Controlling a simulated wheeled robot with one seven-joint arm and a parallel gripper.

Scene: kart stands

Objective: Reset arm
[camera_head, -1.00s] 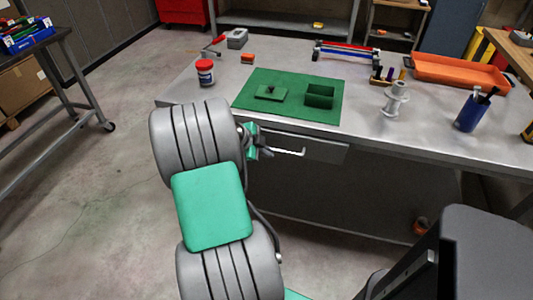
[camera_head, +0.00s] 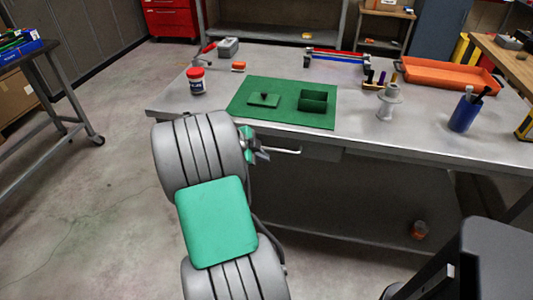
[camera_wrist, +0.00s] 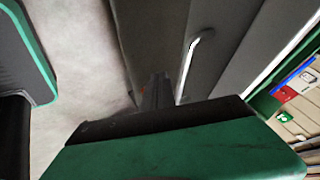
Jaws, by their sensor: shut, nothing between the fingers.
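My gripper (camera_head: 262,157) is in front of the workbench, below its front edge and close to the drawer handle (camera_head: 284,151). Most of it is hidden behind my arm in the head view. In the wrist view my gripper (camera_wrist: 158,80) is shut and empty, and the drawer handle (camera_wrist: 190,62) shows just beyond it. I cannot tell whether they touch.
The metal workbench (camera_head: 420,145) holds a green mat (camera_head: 240,108) with a green lid (camera_head: 264,101) and green box (camera_head: 312,101). A red-capped jar (camera_head: 197,82), grey spool (camera_head: 388,103), blue cup (camera_head: 464,114) and orange tray (camera_head: 450,76) stand around it. Open floor lies left.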

